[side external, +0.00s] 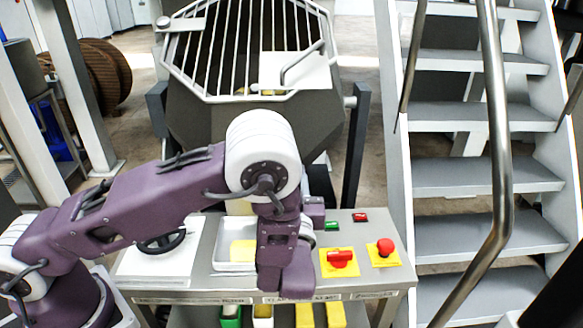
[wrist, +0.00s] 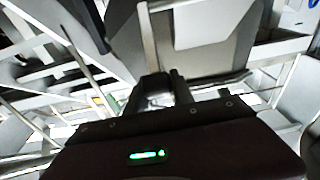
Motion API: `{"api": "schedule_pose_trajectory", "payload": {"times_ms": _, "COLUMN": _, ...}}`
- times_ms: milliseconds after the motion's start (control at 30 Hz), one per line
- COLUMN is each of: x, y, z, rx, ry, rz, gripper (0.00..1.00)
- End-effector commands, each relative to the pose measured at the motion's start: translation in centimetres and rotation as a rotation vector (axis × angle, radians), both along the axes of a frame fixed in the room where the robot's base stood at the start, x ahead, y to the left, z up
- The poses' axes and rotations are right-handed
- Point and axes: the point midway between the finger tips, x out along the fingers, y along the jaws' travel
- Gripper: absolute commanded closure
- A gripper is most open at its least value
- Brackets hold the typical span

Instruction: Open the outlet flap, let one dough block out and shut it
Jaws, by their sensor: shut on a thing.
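The grey hopper (side external: 200,130) stands behind the table, and its front panel (wrist: 210,30) fills the top of the wrist view. In the wrist view my gripper (wrist: 167,82) reaches to the lower edge of this panel, shut on what looks like the outlet flap's handle; the grip itself is dark and hard to make out. In the side external view my wrist hides the fingertips and the flap, so I cannot tell how far the flap is open. A yellow dough block (side external: 243,251) lies in the white tray (side external: 226,267). A paler piece (side external: 238,208) shows above it, partly hidden by my arm.
Right of my wrist are a red rotary switch (side external: 340,258), a red stop button (side external: 385,247), and small green (side external: 331,226) and red (side external: 360,217) buttons. A black handwheel (side external: 161,241) is at the left. A bar grate (side external: 230,45) covers the hopper. Stairs (side external: 480,175) rise at the right.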

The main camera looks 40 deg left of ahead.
Motion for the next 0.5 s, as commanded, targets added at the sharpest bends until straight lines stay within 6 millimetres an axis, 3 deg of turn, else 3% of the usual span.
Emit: {"api": "schedule_pose_trajectory", "payload": {"times_ms": 500, "x": -2.2, "y": -2.4, "z": -2.9, "rx": 0.109, "ry": -0.104, "rz": -0.004, "gripper": 1.0}}
